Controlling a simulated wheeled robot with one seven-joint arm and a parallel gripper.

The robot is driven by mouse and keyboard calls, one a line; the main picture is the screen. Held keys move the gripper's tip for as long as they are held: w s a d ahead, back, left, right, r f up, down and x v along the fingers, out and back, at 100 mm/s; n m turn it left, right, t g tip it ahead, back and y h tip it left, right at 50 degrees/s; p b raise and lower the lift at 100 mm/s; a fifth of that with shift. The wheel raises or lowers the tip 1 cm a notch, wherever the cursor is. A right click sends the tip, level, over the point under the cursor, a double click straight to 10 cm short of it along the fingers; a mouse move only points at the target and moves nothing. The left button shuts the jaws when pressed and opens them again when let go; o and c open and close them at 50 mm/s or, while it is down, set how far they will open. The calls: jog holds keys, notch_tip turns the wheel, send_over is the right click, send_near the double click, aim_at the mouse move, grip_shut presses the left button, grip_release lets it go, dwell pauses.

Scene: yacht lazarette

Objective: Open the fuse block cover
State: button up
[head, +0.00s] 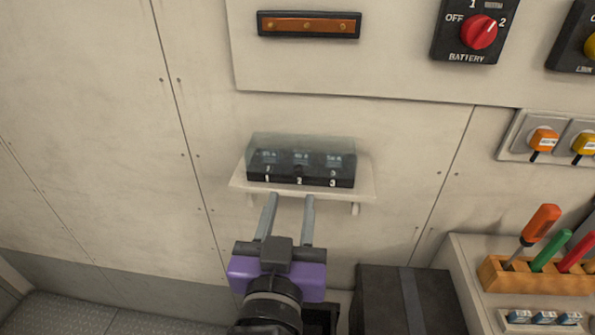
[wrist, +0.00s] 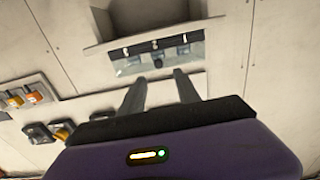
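The fuse block (head: 300,173) is a black box numbered 1, 2, 3 on a small pale shelf (head: 362,190) on the wall. Its clear, tinted cover (head: 300,146) lies over the top and looks closed. The block also shows in the wrist view (wrist: 160,60), ahead of the fingers. My gripper (head: 290,198) is open, its two grey fingers apart with nothing between them. In the head view the fingertips appear just below the shelf's front edge, under the middle of the block. In the wrist view the fingertips (wrist: 161,76) appear close to the block; I cannot tell whether they touch.
A red battery switch (head: 479,33) and an orange-brown bar (head: 309,25) are on the panel above. Orange and yellow plugs (head: 543,141) are at right. A tool rack (head: 535,276) with screwdrivers and a dark box (head: 385,300) stand lower right. The wall at left is clear.

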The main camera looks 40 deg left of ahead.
aim_at(298, 174)
jog(key=shift+p+x, duration=0.75)
jog(key=shift+x, duration=3.1)
jog(key=shift+w+d+f, duration=0.1)
grip_shut()
